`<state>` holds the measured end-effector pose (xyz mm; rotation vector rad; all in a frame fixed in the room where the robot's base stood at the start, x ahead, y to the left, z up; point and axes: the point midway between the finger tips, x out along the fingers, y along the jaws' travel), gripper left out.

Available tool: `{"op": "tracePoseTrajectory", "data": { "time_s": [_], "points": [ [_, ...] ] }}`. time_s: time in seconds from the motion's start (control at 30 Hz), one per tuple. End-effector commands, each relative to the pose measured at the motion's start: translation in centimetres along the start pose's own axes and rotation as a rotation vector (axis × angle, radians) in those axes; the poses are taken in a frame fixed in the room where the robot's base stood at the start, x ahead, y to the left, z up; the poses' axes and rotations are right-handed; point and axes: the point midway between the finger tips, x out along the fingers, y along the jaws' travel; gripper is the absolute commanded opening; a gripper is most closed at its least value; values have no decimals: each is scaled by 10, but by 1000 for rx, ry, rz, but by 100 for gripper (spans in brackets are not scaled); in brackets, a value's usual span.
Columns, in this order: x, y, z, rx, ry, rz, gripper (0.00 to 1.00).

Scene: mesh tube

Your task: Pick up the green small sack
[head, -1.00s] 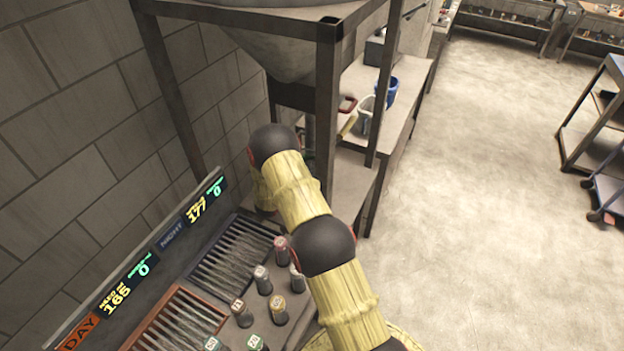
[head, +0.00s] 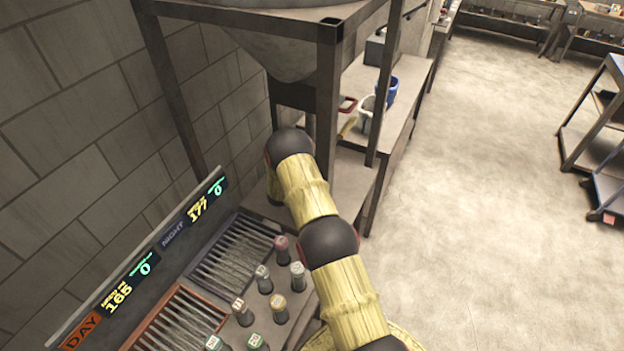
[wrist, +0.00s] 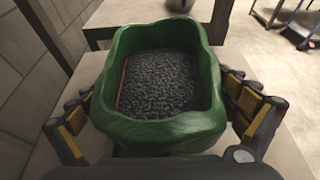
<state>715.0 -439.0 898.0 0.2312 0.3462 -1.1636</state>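The green small sack (wrist: 165,136) is in the middle of the wrist view, with its top open and dark grey pellets inside. My gripper (wrist: 160,98) straddles it, with one finger on its left and one on its right. Both fingers are very close to the sack's walls. I cannot tell whether they press on it, or whether the sack rests on the pale surface below. In the head view my arm reaches toward the stand under the metal hopper, and the gripper and sack are hidden there.
A metal-framed hopper (head: 285,55) stands above the work area, its posts close to my arm. Several small capped containers (head: 279,308) stand by slotted trays and a lit display panel (head: 120,290). A block wall is at left. Open floor lies at right, with a cart (head: 600,150).

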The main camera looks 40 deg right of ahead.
Motion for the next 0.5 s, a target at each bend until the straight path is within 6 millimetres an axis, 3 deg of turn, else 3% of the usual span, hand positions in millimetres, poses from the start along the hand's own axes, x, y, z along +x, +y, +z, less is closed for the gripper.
{"op": "tracePoseTrajectory", "data": {
  "time_s": [0.5],
  "points": [
    [0, 0, 0, 0, 0, 0, 67]
  ]
}}
